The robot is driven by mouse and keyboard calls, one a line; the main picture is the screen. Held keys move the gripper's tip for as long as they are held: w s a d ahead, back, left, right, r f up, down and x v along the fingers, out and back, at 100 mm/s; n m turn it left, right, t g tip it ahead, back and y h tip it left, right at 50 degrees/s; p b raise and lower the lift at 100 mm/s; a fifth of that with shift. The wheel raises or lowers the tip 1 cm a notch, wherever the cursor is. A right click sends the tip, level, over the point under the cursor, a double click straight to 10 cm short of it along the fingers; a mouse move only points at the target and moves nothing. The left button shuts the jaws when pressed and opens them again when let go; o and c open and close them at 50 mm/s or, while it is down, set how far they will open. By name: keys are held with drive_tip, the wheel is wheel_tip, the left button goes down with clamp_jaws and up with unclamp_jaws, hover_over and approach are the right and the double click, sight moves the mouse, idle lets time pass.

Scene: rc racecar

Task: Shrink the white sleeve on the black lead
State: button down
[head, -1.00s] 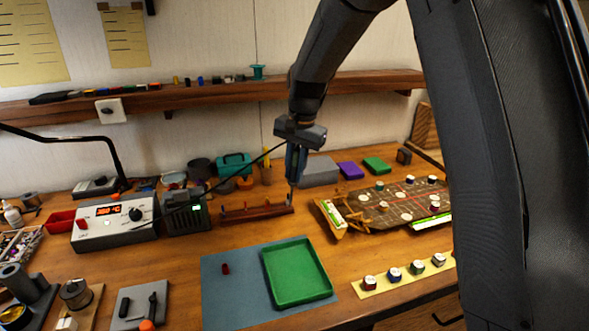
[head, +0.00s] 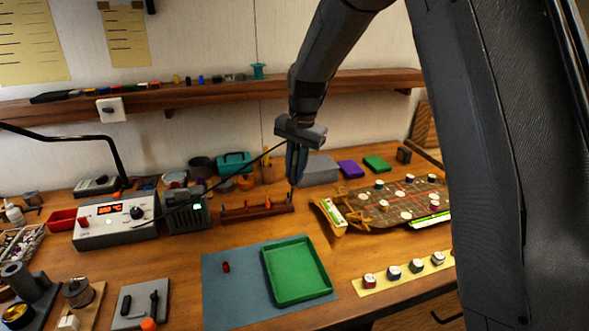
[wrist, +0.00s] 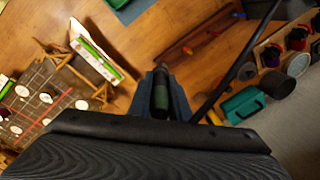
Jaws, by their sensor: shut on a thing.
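My gripper (head: 296,168) is shut on a dark, slim hot-air tool, which shows between the fingers in the wrist view (wrist: 160,98). The tool points down above the bench, near the right end of the wooden rack (head: 240,213). A black cable runs from it down left past the grey station. The car chassis (head: 385,205), a dark board with white round marks and wooden arms, lies to the right of the gripper; it is at the left in the wrist view (wrist: 62,82). I cannot make out the white sleeve or the black lead in either view.
A station with a lit display (head: 115,222) and a dark box with a green light (head: 186,215) stand left. A green tray (head: 331,291) sits on a blue-grey mat (head: 225,305) with a small red piece (head: 226,267). Capped jars stand on a yellow strip (head: 378,287).

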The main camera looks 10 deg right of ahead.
sight(295, 150)
drive_tip(key=shift+r, duration=0.15)
drive_tip(key=shift+s+d+r+p, duration=0.1)
drive_tip(key=shift+s+r+p, duration=0.05)
drive_tip(key=shift+r+p, duration=0.85)
drive_tip(key=shift+s+a+r+p, duration=0.1)
drive_tip(key=shift+s+r+p, duration=0.1)
drive_tip(key=shift+r+p, duration=0.8)
drive_tip(key=shift+s+d+r+p, duration=0.15)
drive_tip(key=shift+r+p, duration=0.45)
drive_tip(key=shift+r, duration=0.8)
